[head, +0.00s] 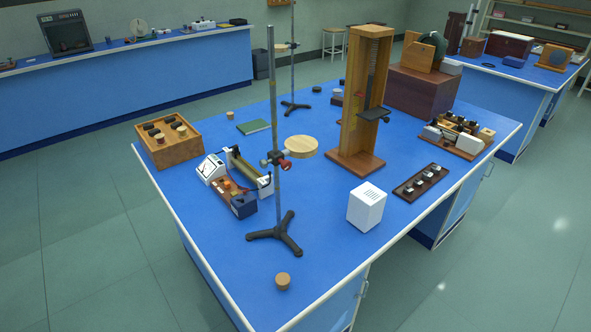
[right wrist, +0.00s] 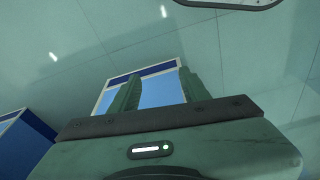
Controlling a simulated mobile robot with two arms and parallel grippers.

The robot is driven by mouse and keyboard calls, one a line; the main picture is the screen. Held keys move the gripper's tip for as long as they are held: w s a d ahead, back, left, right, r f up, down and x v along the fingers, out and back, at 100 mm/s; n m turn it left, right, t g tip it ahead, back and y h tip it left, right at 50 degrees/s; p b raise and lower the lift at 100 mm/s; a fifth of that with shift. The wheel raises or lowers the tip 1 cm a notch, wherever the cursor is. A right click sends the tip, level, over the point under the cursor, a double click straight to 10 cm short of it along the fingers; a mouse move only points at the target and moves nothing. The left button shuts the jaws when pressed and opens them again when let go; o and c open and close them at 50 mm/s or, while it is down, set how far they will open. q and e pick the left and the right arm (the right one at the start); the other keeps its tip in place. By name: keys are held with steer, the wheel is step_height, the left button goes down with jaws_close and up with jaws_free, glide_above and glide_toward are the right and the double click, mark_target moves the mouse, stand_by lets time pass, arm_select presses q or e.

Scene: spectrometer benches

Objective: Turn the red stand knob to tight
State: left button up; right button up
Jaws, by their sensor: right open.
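The red stand knob (head: 286,164) sits on the dark clamp of a grey metal stand rod (head: 272,105), in the middle of the head view. The clamp holds a round pale wooden plate (head: 301,145). The stand's black tripod base (head: 275,234) rests near the front of the blue bench. How tight the knob is cannot be told. Neither gripper shows in the head view. In the right wrist view my right gripper (right wrist: 159,90) is open and empty, with its fingers apart against the floor and a blue surface. The knob does not show in that view.
Left of the stand are a meter box (head: 211,169) and a wooden box (head: 168,143). Right are a white box (head: 366,206) and a tall wooden frame (head: 355,160). A small cork-coloured cylinder (head: 282,281) stands in front. Bench top around the tripod is clear.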

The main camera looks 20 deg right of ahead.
steer(key=w+r+t, duration=0.1)
steer(key=w+r, duration=0.3)
steer(key=r, duration=0.4)
steer(key=w+r+t, duration=0.1)
steer(key=w+r, duration=0.3)
steer(key=r, duration=0.4)
steer(key=n+t+y, duration=0.2)
steer(key=t+y, duration=0.4)
steer(key=t, duration=0.7)
glide_toward(288, 166)
steer(key=w, duration=0.1)
steer(key=p+x, duration=0.1)
steer(key=x, duration=0.6)
steer(key=shift+w+a+p, duration=0.1)
steer(key=shift+a+p, duration=0.1)
steer(key=shift+p, duration=0.2)
jaws_close()
